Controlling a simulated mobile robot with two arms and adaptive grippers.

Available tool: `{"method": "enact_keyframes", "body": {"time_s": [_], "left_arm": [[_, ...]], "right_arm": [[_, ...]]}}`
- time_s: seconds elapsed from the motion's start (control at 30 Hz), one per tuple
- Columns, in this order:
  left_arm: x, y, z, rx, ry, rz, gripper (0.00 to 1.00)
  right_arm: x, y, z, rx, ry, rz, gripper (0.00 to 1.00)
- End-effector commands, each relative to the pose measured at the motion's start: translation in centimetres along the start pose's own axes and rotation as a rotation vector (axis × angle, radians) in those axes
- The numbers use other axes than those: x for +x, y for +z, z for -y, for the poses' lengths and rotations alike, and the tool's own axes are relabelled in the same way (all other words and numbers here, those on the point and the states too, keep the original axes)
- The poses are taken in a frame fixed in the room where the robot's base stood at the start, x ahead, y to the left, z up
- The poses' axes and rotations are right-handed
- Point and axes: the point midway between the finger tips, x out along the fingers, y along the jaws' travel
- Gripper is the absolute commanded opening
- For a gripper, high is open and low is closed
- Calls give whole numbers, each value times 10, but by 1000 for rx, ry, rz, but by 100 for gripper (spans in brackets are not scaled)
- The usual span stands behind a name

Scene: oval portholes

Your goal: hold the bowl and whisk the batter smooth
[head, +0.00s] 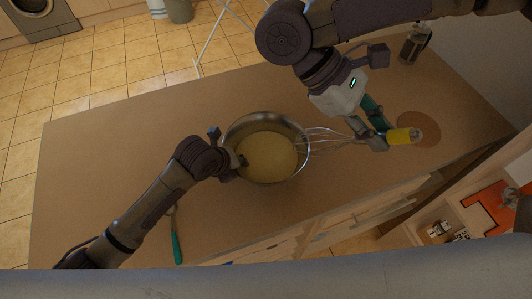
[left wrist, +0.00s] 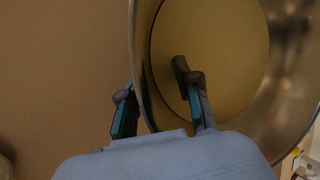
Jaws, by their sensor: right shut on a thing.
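The metal bowl (head: 235,134) stands on the brown counter with smooth-looking yellow batter (head: 268,157) in it. My left gripper (head: 236,160) is at the bowl's left rim. In the left wrist view its fingers (left wrist: 160,105) are apart, one outside the bowl wall (left wrist: 142,60) and one inside, with gaps to the wall. I cannot tell whether the wires touch the rim.
A round brown mat (head: 425,125) lies at the right of the counter (head: 110,150). A glass jug-like vessel (head: 412,46) stands at the far right corner. A teal-handled utensil (head: 176,243) lies near the front edge. The counter's left part is clear.

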Motion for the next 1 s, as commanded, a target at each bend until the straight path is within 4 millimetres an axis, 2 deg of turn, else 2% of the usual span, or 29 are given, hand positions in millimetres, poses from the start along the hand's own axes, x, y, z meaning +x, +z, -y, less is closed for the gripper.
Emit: {"method": "enact_keyframes", "body": {"time_s": [0.3, 0.43, 0.57, 0.8, 1.0], "left_arm": [[-1, 1, 0, 0, -2, 2, 44], [-10, 1, 1, 1, -3, 3, 44], [-32, 2, 1, 4, -3, 6, 44], [-84, 2, 1, 4, -2, 5, 44], [-112, 1, 1, 1, -2, 3, 44]], "right_arm": [[0, 0, 0, 0, 0, 0, 0], [0, 0, 0, 0, 0, 0, 0], [0, 0, 0, 0, 0, 0, 0], [0, 0, 0, 0, 0, 0, 0], [0, 0, 0, 0, 0, 0, 0]]}}
